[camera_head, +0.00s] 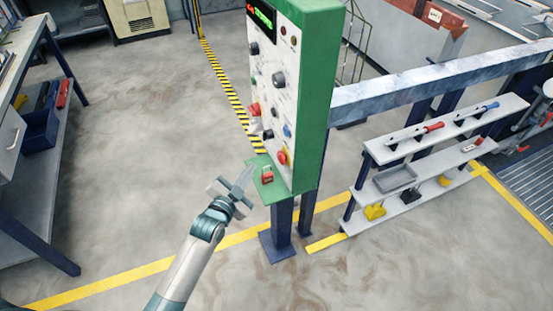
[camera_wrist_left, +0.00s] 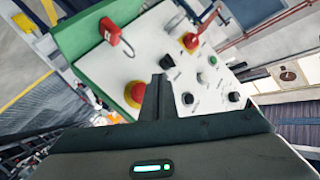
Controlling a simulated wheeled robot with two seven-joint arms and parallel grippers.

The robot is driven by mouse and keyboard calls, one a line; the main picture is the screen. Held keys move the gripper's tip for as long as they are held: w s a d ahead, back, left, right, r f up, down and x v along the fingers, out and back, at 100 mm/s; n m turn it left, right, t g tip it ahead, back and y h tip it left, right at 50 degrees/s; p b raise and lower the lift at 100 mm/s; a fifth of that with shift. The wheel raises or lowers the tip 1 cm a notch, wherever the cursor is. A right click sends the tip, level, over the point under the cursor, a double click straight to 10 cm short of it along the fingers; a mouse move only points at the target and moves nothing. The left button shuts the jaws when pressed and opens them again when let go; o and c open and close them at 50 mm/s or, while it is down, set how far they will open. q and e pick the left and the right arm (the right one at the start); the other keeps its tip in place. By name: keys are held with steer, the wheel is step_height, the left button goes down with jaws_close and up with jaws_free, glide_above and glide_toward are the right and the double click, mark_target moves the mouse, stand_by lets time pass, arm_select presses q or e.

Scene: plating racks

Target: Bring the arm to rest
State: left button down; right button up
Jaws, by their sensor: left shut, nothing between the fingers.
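My left arm comes in from the bottom of the head view. Its gripper (camera_head: 246,176) is in front of the lower part of the green control cabinet (camera_head: 318,100), close to the small green ledge. In the left wrist view the two dark fingers (camera_wrist_left: 157,98) are together, with nothing between them. They overlap the white panel face beside a red-and-yellow button (camera_wrist_left: 134,94); whether they touch the panel I cannot tell. My right gripper is not in view.
A red padlock (camera_head: 267,175) is on the cabinet's ledge; a red object also shows in the left wrist view (camera_wrist_left: 112,32). A shelf rack (camera_head: 430,150) with tools stands at the right, a workbench (camera_head: 30,130) at the left. The floor between is clear.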

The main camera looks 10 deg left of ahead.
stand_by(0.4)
arm_select(q)
steer(key=s+a+f+n+g+y+b, duration=0.15)
steer(key=s+f, duration=0.45)
steer(key=f, duration=0.7)
steer(key=s+f+n+g+b, duration=0.1)
steer(key=s+f+g+b, duration=0.15)
steer(key=s+f, duration=0.75)
steer(key=s+a+f+n+g+y+b, duration=0.1)
steer(key=s+f+g, duration=0.2)
steer(key=f, duration=1.4)
steer(key=s+a+f+n+g+b, duration=0.1)
steer(key=s+f+g, duration=0.1)
steer(key=s+f, duration=0.5)
steer(key=s+a+f+n+g+b, duration=0.1)
steer(key=s+f, duration=0.7)
steer(key=s, duration=1)
steer(key=s+a+f+n+g+b, duration=0.1)
steer(key=s+f+g+b, duration=0.2)
steer(key=s, duration=1)
step_height(320, 180, down, 4)
steer(key=shift+s+f+n+g+y, duration=0.15)
steer(key=shift+s+n+g+y, duration=0.15)
steer(key=shift+g, duration=0.7)
